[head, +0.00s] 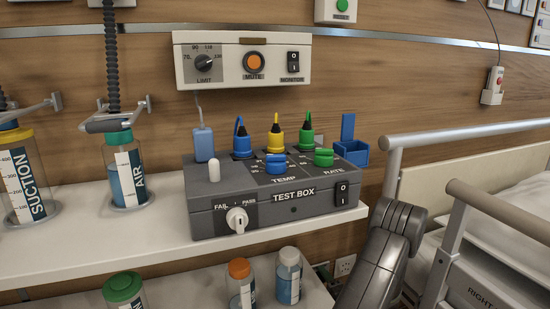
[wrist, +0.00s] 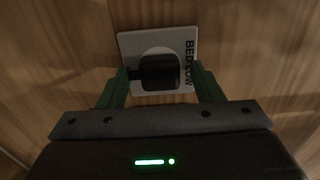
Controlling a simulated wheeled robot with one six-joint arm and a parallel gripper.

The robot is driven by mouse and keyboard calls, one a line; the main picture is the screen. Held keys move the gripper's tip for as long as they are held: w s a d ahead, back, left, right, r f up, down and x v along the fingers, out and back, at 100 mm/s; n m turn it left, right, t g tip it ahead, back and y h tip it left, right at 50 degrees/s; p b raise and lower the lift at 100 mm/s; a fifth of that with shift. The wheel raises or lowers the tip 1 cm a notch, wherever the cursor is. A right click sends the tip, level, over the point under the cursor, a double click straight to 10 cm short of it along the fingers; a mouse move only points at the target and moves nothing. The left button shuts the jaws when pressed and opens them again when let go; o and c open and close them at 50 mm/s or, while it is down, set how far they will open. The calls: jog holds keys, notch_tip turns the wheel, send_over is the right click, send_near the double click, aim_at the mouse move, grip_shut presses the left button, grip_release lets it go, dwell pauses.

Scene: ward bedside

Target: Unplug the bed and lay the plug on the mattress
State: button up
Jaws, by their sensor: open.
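The black plug (wrist: 160,72) sits in a white wall socket plate (wrist: 128,45) lettered "BED LOW" in the wrist view. My gripper (wrist: 160,69) is open, with one green finger on each side of the plug. I cannot tell whether either finger touches it. The pale mattress (head: 525,198) lies behind the bed rails at the right of the head view. In the head view my gripper and the plug cannot be made out; my arm reaches down between the shelf and the bed.
The bed rail (head: 500,210) stands close to the right of my arm. A grey test box (head: 275,205) sits on the white shelf (head: 120,238) to the left. Bottles (head: 288,277) stand on the lower shelf. Another wall socket (head: 345,265) shows beside my arm.

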dwell(0.4)
jog(key=c, duration=1.3)
jog(key=shift+v, duration=3)
jog(key=shift+s, duration=0.1)
